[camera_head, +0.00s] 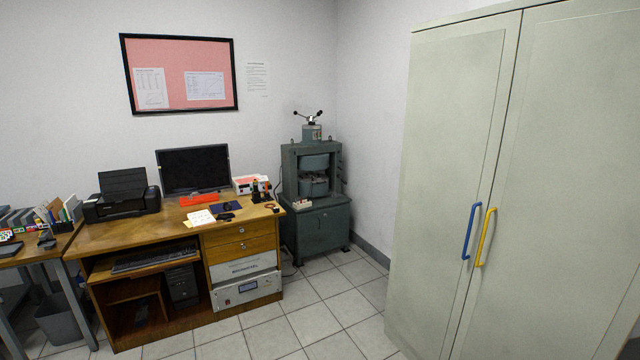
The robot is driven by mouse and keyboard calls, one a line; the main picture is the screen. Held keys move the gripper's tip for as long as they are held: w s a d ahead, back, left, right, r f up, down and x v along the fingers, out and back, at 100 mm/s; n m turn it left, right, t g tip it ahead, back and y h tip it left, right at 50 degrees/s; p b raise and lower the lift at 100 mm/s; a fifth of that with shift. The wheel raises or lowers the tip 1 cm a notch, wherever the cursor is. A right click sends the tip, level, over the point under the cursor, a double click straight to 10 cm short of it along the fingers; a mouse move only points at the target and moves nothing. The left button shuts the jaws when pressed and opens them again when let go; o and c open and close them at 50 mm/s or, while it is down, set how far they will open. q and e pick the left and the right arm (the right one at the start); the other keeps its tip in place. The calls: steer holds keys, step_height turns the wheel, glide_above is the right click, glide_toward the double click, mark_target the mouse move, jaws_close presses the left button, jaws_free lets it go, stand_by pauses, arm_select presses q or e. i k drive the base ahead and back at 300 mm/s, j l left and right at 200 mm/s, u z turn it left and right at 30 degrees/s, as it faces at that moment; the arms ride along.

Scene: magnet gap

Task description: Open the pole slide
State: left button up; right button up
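A grey-green machine (316,190) stands in the far corner of the room on a cabinet-like base. It has a dark frame with two rounded blocks, one above the other, and a narrow gap between them. A handle with several dark-tipped arms (309,117) sits on top of it. I cannot make out which part is the pole slide at this distance. Neither of my grippers shows in the head view, and no part of my arms is in view.
A wooden desk (140,236) with a monitor (193,168) and a printer (122,195) stands left of the machine. A tall pale cabinet (452,150) with blue and yellow handles fills the right. Tiled floor (310,315) between them is clear.

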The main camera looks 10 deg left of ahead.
mark_target(318, 179)
steer(key=i+j+u, duration=0.15)
steer(key=i+u, duration=0.2)
steer(key=i, duration=0.3)
steer(key=i+u, duration=0.35)
steer(key=i, duration=0.35)
steer(key=i+z, duration=0.25)
steer(key=i, duration=0.65)
steer(key=i+j+z, duration=0.1)
steer(key=i+z, duration=0.2)
steer(key=i, duration=0.6)
steer(key=i+l+u, duration=0.2)
steer(key=i+u, duration=0.15)
steer(key=i, duration=0.15)
steer(key=i+l+u, duration=0.7)
steer(key=i+l, duration=0.2)
steer(key=i, duration=0.05)
